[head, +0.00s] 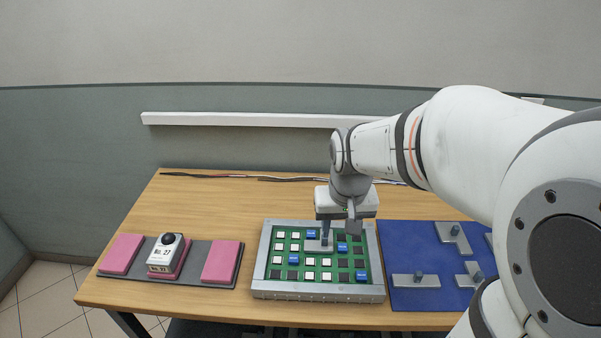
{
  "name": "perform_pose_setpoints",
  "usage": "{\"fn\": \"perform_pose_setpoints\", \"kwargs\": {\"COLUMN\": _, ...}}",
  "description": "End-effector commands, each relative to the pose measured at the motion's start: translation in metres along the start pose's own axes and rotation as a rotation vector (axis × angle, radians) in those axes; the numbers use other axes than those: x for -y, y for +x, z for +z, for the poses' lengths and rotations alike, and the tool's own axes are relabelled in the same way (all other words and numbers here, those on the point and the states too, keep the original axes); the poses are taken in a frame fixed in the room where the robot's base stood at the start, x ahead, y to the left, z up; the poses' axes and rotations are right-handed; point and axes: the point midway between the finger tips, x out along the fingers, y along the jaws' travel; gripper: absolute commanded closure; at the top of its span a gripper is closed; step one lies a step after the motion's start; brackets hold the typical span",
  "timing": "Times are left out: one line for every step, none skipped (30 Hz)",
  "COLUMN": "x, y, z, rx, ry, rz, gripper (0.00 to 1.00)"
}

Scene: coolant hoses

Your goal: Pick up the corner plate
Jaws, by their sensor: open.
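An L-shaped grey plate with a short upright peg (453,238), which fits the name corner plate, lies at the back of the blue mat (400,243). Another grey plate (314,246) lies on the green board in the framed tray, with a peg standing on it. Its full outline is partly hidden by my gripper, so I cannot tell its shape. My gripper (338,229) is open and points down over the back part of the tray, close to that peg. It is left of the L-shaped plate and apart from it.
The grey tray (318,290) holds white, black and blue squares. A bar-shaped plate (408,281) and another pegged plate (470,274) lie on the mat. At left, a dark strip (208,278) carries pink pads and a white device (165,255). Cables (220,176) run along the back.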

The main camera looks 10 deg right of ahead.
Motion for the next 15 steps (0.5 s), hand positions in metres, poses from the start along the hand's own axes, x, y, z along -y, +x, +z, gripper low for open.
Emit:
{"fn": "perform_pose_setpoints", "kwargs": {"x": 0.002, "y": 0.01, "z": -0.017, "rx": 0.028, "ry": 0.015, "rz": 0.002, "gripper": 0.58}}
{"fn": "perform_pose_setpoints", "kwargs": {"x": 0.002, "y": 0.017, "z": -0.026, "rx": 0.037, "ry": 0.024, "rz": 0.003, "gripper": 0.58}}
{"fn": "perform_pose_setpoints", "kwargs": {"x": 0.004, "y": 0.026, "z": -0.038, "rx": 0.051, "ry": 0.035, "rz": 0.005, "gripper": 0.58}}
{"fn": "perform_pose_setpoints", "kwargs": {"x": 0.004, "y": 0.034, "z": -0.045, "rx": 0.062, "ry": 0.044, "rz": 0.006, "gripper": 0.58}}
{"fn": "perform_pose_setpoints", "kwargs": {"x": 0.005, "y": 0.041, "z": -0.053, "rx": 0.071, "ry": 0.053, "rz": 0.007, "gripper": 0.58}}
{"fn": "perform_pose_setpoints", "kwargs": {"x": 0.006, "y": 0.051, "z": -0.062, "rx": 0.082, "ry": 0.063, "rz": 0.009, "gripper": 0.58}}
{"fn": "perform_pose_setpoints", "kwargs": {"x": 0.007, "y": 0.058, "z": -0.068, "rx": 0.091, "ry": 0.07, "rz": 0.01, "gripper": 0.58}}
{"fn": "perform_pose_setpoints", "kwargs": {"x": 0.007, "y": 0.065, "z": -0.074, "rx": 0.098, "ry": 0.078, "rz": 0.011, "gripper": 0.58}}
{"fn": "perform_pose_setpoints", "kwargs": {"x": 0.008, "y": 0.074, "z": -0.08, "rx": 0.108, "ry": 0.086, "rz": 0.013, "gripper": 0.58}}
{"fn": "perform_pose_setpoints", "kwargs": {"x": 0.009, "y": 0.08, "z": -0.085, "rx": 0.114, "ry": 0.091, "rz": 0.014, "gripper": 0.58}}
{"fn": "perform_pose_setpoints", "kwargs": {"x": 0.009, "y": 0.086, "z": -0.088, "rx": 0.119, "ry": 0.096, "rz": 0.015, "gripper": 0.58}}
{"fn": "perform_pose_setpoints", "kwargs": {"x": 0.009, "y": 0.093, "z": -0.092, "rx": 0.125, "ry": 0.102, "rz": 0.016, "gripper": 0.58}}
{"fn": "perform_pose_setpoints", "kwargs": {"x": 0.01, "y": 0.097, "z": -0.095, "rx": 0.129, "ry": 0.107, "rz": 0.017, "gripper": 0.58}}
{"fn": "perform_pose_setpoints", "kwargs": {"x": 0.01, "y": 0.101, "z": -0.097, "rx": 0.132, "ry": 0.11, "rz": 0.017, "gripper": 0.58}}
{"fn": "perform_pose_setpoints", "kwargs": {"x": 0.01, "y": 0.105, "z": -0.099, "rx": 0.135, "ry": 0.113, "rz": 0.018, "gripper": 0.58}}
